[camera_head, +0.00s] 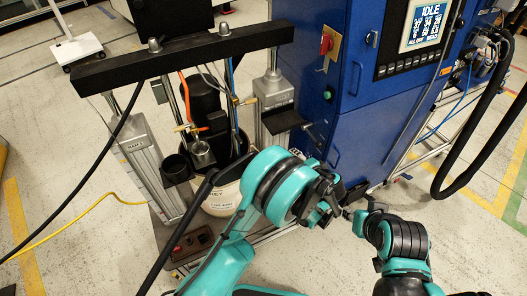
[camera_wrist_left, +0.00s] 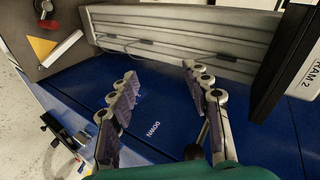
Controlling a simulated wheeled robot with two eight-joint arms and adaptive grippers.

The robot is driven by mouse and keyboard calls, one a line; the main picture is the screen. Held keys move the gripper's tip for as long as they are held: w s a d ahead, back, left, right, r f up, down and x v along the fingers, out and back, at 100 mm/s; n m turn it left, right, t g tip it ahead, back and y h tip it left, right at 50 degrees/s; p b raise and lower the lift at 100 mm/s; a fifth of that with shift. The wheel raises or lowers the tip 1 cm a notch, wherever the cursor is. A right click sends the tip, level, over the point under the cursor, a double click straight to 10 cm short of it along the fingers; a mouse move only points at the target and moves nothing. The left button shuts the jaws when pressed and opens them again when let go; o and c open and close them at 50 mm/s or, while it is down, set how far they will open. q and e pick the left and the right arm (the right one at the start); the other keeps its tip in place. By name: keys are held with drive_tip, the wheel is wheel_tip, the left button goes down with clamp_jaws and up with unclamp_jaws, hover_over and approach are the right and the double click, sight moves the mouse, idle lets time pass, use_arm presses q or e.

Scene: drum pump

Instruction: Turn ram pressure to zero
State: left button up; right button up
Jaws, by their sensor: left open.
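The drum pump has a black crossbar (camera_head: 180,58) on two silver ram columns (camera_head: 150,160). In the left wrist view, a silver column face (camera_wrist_left: 190,45) lies beyond my left gripper (camera_wrist_left: 158,85), above a blue panel marked DOWN (camera_wrist_left: 153,130). A small lever with a black ball (camera_wrist_left: 193,152) shows by the right finger. My left gripper is open and its fingers hold nothing. I cannot make out a pressure dial. My right gripper (camera_head: 352,212) is close by in the head view; its jaws are unclear.
A blue cabinet (camera_head: 350,110) with a red switch (camera_head: 326,44) and an IDLE display (camera_head: 427,22) stands at right. A white drum (camera_head: 222,197) is between the columns. A control box (camera_head: 190,246) is low in front.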

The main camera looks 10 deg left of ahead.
use_arm(q)
drive_tip(key=s+a+r+n+g+h, duration=0.1)
drive_tip(key=s+a+r+n+g, duration=0.1)
drive_tip(key=s+a+r, duration=0.4)
drive_tip(key=shift+s+a+r+n+g+h, duration=0.2)
drive_tip(key=shift+a+r+n+g+h, duration=0.3)
drive_tip(key=shift+a+r, duration=2.3)
drive_tip(key=shift+d, duration=0.15)
